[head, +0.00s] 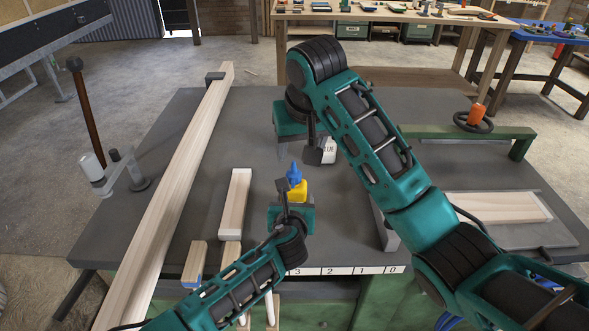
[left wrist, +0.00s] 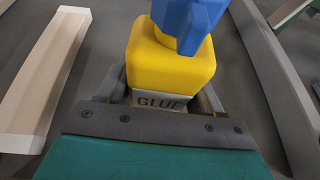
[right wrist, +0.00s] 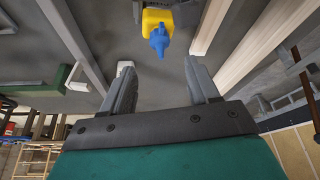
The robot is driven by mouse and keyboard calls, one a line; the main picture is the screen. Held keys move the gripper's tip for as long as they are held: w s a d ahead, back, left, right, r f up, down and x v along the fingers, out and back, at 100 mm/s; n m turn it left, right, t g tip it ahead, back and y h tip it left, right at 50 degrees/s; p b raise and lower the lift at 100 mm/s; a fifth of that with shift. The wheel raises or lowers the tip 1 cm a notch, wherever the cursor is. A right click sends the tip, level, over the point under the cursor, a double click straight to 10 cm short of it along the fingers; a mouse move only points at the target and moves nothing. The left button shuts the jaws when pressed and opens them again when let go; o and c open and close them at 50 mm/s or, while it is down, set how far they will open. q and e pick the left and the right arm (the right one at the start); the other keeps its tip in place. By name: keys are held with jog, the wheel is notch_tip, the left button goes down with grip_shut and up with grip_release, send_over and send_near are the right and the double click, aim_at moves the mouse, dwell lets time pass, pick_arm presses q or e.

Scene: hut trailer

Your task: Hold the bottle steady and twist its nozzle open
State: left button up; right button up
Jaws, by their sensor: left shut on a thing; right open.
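The glue bottle (head: 298,188) is yellow with a grey GLUE label and stands upright on the dark table. Its blue nozzle (head: 294,173) sits on top. In the left wrist view the bottle body (left wrist: 170,62) and the blue nozzle (left wrist: 188,22) fill the top middle. My left gripper (head: 287,196) is shut on the bottle low down, around the label. My right gripper (head: 318,150) is open and empty, behind and above the bottle. In the right wrist view the nozzle (right wrist: 159,40) is beyond the open fingers (right wrist: 162,92), apart from them.
A long timber (head: 180,190) runs along the left, with a short wood block (head: 235,203) nearer. A green bar (head: 465,133) and a board (head: 495,207) lie to the right.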

aim_at(294, 171)
pick_arm(q)
jog(key=shift+r, duration=0.1)
pick_arm(e)
jog(key=x, duration=0.9)
jog(key=shift+f, duration=0.25)
jog(key=c, duration=1.1)
jog(key=shift+o, duration=0.2)
